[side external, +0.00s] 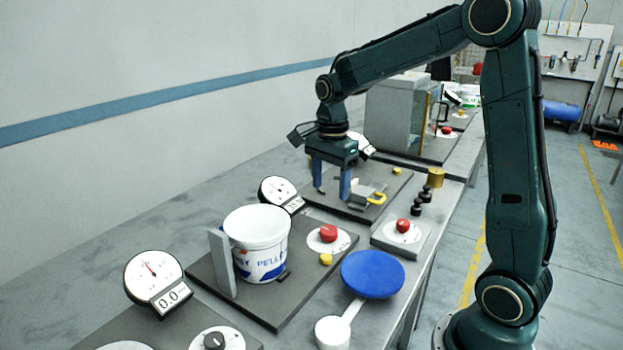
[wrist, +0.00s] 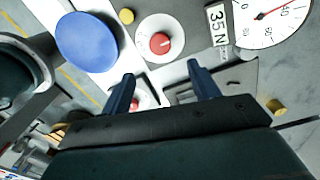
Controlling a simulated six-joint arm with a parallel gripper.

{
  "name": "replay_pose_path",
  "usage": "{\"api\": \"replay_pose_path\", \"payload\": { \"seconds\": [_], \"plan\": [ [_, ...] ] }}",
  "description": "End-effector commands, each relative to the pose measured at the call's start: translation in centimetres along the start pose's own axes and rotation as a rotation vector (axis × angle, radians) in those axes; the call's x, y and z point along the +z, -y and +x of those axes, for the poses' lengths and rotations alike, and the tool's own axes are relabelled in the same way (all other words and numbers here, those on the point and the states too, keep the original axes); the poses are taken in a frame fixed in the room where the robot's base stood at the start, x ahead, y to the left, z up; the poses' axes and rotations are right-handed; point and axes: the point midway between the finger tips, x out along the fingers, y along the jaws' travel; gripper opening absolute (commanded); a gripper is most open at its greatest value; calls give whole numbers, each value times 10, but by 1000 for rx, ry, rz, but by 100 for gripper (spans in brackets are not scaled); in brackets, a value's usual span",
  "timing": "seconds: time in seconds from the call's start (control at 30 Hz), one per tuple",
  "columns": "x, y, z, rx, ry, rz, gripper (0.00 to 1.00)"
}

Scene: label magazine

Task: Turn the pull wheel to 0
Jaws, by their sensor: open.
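A red wheel (side external: 328,233) sits on a white dial on the dark plate with the bucket. The wrist view shows a red wheel (wrist: 160,42) on its dial, near a gauge (wrist: 268,18) whose display (wrist: 217,26) reads 35 N. A white mark shows on the wheel, but its dial lettering is too small to read. A second red wheel (side external: 403,226) is on a separate grey box. I cannot read which is labelled pull. My gripper (side external: 333,192) is open and empty, pointing down above the middle plate, apart from both wheels. Its fingertips (wrist: 160,72) show in the wrist view.
A white pellet bucket (side external: 258,255) and grey upright (side external: 221,262) stand left of the wheel. A blue round pad (side external: 370,273), a yellow button (side external: 326,259) and black knobs (side external: 422,201) are nearby. A yellow-handled clamp (side external: 368,196) is close to my fingers.

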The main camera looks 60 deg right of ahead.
Motion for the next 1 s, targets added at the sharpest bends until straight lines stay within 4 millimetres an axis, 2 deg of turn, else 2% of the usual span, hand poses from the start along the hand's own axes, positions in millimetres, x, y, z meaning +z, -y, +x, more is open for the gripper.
{"api": "replay_pose_path", "payload": {
  "seconds": [0.6,0.8,1.0],
  "plan": [
    [0,-1,91,4,0,-1,61],
    [0,0,111,2,-1,-2,61],
    [0,0,120,1,-1,-2,61]
  ]
}}
